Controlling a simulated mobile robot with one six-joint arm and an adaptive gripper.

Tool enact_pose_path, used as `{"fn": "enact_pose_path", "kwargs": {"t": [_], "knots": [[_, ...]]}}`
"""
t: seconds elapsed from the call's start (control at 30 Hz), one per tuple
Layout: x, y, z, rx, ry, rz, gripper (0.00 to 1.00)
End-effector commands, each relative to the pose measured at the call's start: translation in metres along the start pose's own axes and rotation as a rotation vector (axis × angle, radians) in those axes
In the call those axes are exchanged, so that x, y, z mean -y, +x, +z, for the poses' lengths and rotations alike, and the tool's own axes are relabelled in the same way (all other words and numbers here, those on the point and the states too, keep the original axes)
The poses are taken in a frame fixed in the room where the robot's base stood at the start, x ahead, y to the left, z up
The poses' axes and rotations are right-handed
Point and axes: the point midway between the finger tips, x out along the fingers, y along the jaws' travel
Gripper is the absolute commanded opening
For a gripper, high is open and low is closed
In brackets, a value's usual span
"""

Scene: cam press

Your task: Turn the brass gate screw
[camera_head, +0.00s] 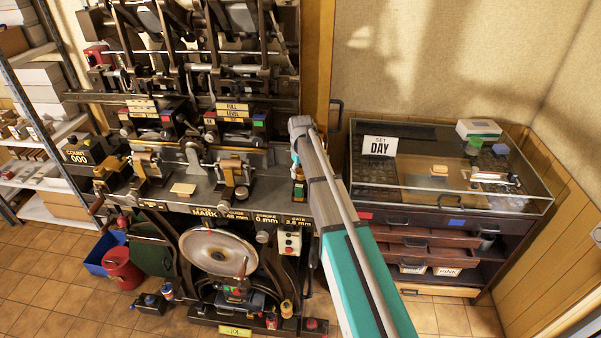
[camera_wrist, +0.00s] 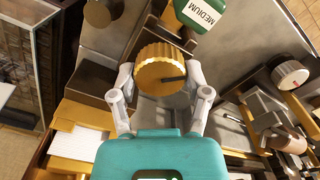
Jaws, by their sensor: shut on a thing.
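The brass gate screw (camera_wrist: 160,66) is a round, ribbed gold knob with a dark line on its face, in the upper middle of the wrist view. My gripper (camera_wrist: 161,78) has one pale finger on each side of it and is shut on it. The screw's lower part and its shaft are hidden. In the head view my arm reaches to the right end of the press bench (camera_head: 205,200) and hides most of the gripper and screw. A plate under the bench edge reads "GATE 3.8 mm" (camera_head: 296,222).
A green block labelled MEDIUM (camera_wrist: 201,14) stands just behind the screw. Levers and clamps (camera_wrist: 275,120) lie to its right. Bins (camera_head: 120,268) sit on the floor at left.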

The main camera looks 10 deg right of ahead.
Motion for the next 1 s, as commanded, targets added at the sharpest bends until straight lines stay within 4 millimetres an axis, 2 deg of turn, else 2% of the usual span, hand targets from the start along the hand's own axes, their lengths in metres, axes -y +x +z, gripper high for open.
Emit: {"fn": "enact_pose_path", "kwargs": {"t": [0.5, 0.7, 1.0], "knots": [[0.0004, 0.0001, 0.0002, 0.000, -0.397, 0.000, 0.14], [0.0005, 0.0001, 0.0002, 0.000, -0.477, 0.000, 0.14], [0.0006, 0.0001, 0.0001, 0.001, -0.505, 0.000, 0.14]]}}
